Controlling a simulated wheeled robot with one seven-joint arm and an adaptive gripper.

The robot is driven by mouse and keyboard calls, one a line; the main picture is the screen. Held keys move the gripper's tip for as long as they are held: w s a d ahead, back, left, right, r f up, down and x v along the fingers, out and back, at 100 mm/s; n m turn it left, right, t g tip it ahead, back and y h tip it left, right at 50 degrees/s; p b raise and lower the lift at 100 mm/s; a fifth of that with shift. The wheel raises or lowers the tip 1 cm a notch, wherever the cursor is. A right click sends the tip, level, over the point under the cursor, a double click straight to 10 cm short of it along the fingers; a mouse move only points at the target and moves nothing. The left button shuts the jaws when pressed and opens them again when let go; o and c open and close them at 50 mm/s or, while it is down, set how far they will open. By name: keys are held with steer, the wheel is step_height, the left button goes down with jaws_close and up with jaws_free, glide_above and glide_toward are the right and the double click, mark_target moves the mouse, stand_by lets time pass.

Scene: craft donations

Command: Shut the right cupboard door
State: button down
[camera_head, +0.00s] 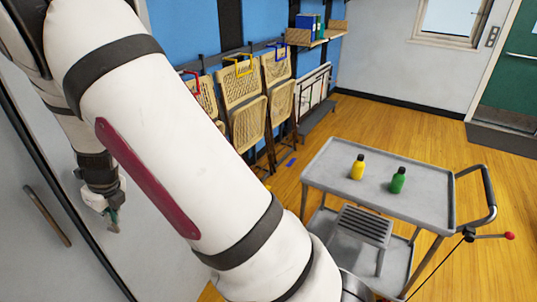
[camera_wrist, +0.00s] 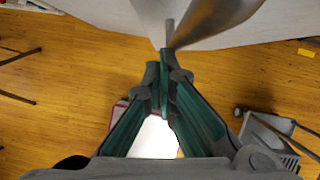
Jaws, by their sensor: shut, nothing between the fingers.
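Pale grey cupboard panels fill the lower left of the head view. One panel (camera_head: 25,160) carries a long bar handle (camera_head: 47,215), and a dark edge line separates it from another pale panel (camera_head: 165,255) to its right. I cannot tell for sure which is the right door or how far it stands open. My gripper (camera_head: 113,222) hangs in front of the pale surface, fingers shut and empty. In the wrist view the shut fingertips (camera_wrist: 164,65) point at a pale panel (camera_wrist: 110,14), close to a blurred metal bar (camera_wrist: 210,20); contact is unclear.
A grey cart (camera_head: 330,170) with a yellow bottle (camera_head: 357,168) and a green bottle (camera_head: 398,180) stands at the right. A grey step stool (camera_head: 362,228) shows at its lower level. Folding chairs (camera_head: 241,100) hang along the blue wall. Wooden floor between is mostly clear.

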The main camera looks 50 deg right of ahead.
mark_target(85, 208)
steer(key=w+a, duration=0.1)
steer(key=w, duration=0.1)
steer(key=w+a+b, duration=0.1)
steer(key=w, duration=0.2)
steer(key=w+a, duration=0.1)
steer(key=w, duration=0.2)
steer(key=shift+a, duration=0.1)
